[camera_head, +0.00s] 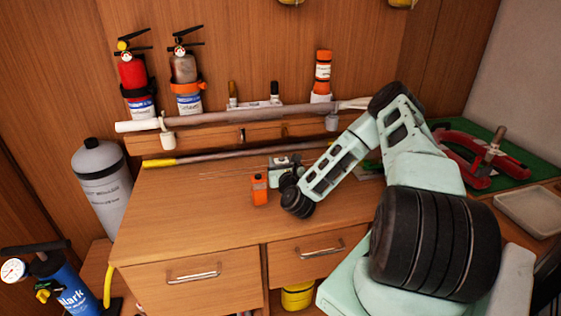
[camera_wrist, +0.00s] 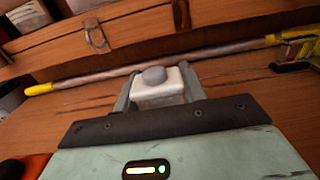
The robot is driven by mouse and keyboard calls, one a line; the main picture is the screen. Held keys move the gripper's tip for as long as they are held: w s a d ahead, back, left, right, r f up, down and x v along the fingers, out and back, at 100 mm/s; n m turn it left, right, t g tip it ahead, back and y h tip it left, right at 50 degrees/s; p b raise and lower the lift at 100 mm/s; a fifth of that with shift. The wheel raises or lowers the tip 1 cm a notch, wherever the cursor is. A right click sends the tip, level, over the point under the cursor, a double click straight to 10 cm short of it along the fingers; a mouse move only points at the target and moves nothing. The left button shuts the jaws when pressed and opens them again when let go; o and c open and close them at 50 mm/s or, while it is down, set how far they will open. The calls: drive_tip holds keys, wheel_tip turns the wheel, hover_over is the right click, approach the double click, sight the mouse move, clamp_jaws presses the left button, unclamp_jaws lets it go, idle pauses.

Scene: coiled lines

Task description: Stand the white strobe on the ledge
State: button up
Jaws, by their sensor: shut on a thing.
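The white strobe (camera_wrist: 158,93), a small white block with a grey dome on top, is between the fingers of my gripper (camera_wrist: 158,86) in the wrist view. The gripper is shut on it, and the dome faces up and away from the camera. In the head view my gripper (camera_head: 284,165) is low over the back of the desk, and the strobe is too small there to make out clearly. The wooden ledge (camera_head: 200,138) runs along the wall behind the desk; it also shows in the wrist view (camera_wrist: 130,32), beyond the strobe.
A pole with a yellow end (camera_head: 215,156) lies along the back of the desk, between my gripper and the ledge. An orange item (camera_head: 259,189) stands left of my gripper. The desk's left part is clear.

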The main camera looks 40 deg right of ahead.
drive_tip(key=shift+f, duration=0.1)
drive_tip(key=shift+f, duration=0.15)
drive_tip(key=o, duration=1)
